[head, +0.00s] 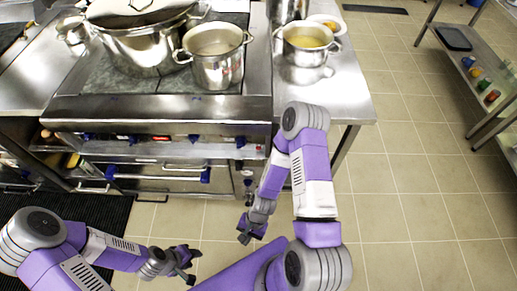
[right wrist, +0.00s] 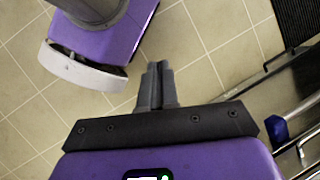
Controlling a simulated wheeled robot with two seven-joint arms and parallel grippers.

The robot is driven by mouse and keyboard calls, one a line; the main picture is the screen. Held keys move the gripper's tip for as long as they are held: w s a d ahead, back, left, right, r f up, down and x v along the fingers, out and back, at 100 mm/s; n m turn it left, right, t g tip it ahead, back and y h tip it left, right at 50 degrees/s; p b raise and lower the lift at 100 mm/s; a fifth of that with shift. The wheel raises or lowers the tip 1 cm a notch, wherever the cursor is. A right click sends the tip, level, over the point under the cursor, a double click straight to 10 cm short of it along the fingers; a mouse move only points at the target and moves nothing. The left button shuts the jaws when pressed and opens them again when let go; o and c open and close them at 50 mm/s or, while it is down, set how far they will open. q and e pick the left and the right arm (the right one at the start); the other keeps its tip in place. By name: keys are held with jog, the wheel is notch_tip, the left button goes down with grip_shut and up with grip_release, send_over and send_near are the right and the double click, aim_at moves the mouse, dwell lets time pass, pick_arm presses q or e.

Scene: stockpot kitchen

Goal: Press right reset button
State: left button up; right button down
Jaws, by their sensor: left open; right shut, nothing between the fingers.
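The stove (head: 150,108) has a front panel with several blue knobs. Small round controls (head: 248,183) sit in a column on the narrow panel at its right end. I cannot tell which of them is the right reset button. My right gripper (head: 245,236) is below and in front of these controls, apart from them and over the floor. In the right wrist view its fingers (right wrist: 155,82) are shut and empty, with floor tiles beyond. My left gripper (head: 190,264) is open and empty over the floor, left of the right gripper.
A drawer handle with blue ends (head: 160,176) juts from the stove front. Pots (head: 215,58) stand on the cooktop. A steel counter (head: 345,95) with another pot (head: 306,48) is to the right. Floor tiles (head: 410,190) are clear at right, up to a shelf rack (head: 470,70).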

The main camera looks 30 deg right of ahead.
aim_at(259, 148)
jog(key=w+r+m+t+y, duration=0.1)
jog(key=w+m+t+y, duration=0.4)
jog(key=m, duration=1.1)
jog(key=w+m+t+y, duration=0.3)
jog(key=w+m, duration=0.4)
jog(key=m, duration=0.8)
jog(key=w+d+m+t+h, duration=0.3)
jog(key=d+m+t+h, duration=0.1)
jog(key=d+m, duration=0.4)
jog(key=w+d+m+t+h, duration=0.4)
jog(key=d+m+t, duration=0.2)
jog(key=d+m, duration=0.3)
jog(key=shift+w+d+f+m+h, duration=0.15)
jog(key=shift+w+f+m+h, duration=0.25)
jog(key=shift+m, duration=0.3)
jog(key=shift+w+d+b, duration=0.65)
jog(key=shift+w+d, duration=0.1)
jog(key=shift+w, duration=0.45)
jog(key=shift+w+d+b, duration=0.7)
jog(key=shift+w+d, duration=0.05)
jog(key=shift+w, duration=0.5)
jog(key=shift+w+d+b, duration=0.65)
jog(key=shift+w+d, duration=0.1)
jog(key=shift+w, duration=0.45)
